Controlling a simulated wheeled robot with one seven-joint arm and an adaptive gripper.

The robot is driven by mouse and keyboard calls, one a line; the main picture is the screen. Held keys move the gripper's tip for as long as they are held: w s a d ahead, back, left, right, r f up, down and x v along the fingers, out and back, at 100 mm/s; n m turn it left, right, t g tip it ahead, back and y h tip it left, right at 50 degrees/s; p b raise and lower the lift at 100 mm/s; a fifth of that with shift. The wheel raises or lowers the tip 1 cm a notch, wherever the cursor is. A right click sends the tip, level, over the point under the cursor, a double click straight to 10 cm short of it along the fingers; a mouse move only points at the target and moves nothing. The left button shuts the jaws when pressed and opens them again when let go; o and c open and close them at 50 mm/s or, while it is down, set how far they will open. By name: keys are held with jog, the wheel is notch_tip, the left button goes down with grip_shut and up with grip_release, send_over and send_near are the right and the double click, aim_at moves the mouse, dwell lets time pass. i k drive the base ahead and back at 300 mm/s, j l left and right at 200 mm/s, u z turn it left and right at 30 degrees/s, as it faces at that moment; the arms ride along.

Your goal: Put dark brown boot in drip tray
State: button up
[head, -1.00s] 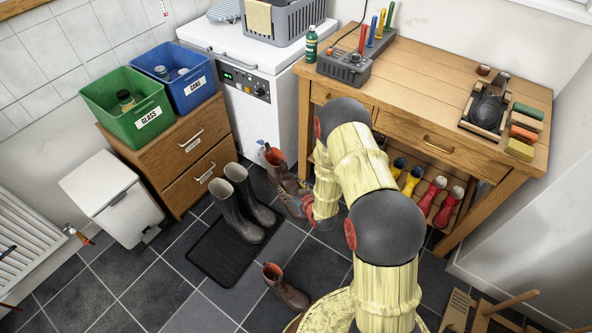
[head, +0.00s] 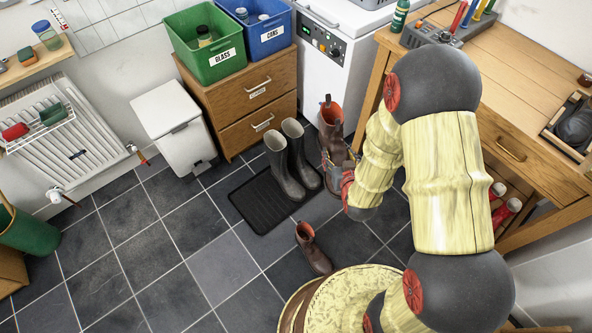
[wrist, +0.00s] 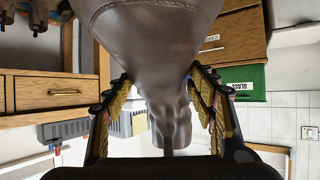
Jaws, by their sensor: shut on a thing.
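A dark brown boot (head: 332,125) with an orange-red lining is upright in my gripper (head: 340,168), just right of the grey wellies. In the wrist view the boot (wrist: 160,50) fills the space between the two fingers of my gripper (wrist: 158,100), which press on both its sides. I cannot tell whether its sole touches the floor. A second dark brown boot (head: 314,250) stands on the tiles nearer to me. The black ribbed drip tray (head: 262,215) lies on the floor, with a pair of grey wellies (head: 284,172) standing at its far right part.
The left and near part of the tray is bare. A wooden drawer unit (head: 240,112), a white pedal bin (head: 178,120) and a white appliance (head: 330,62) stand behind. The wooden workbench (head: 520,130) is at the right, with boots beneath. Tiles at the left are clear.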

aim_at(270, 197)
jog(key=i+j, duration=0.1)
jog(key=j, duration=0.35)
jog(key=i+j, duration=0.1)
jog(key=j, duration=0.3)
jog(key=i+j, duration=0.1)
jog(key=j, duration=0.35)
jog(key=i+j+z, duration=0.1)
jog(key=i+j, duration=0.1)
jog(key=i, duration=0.05)
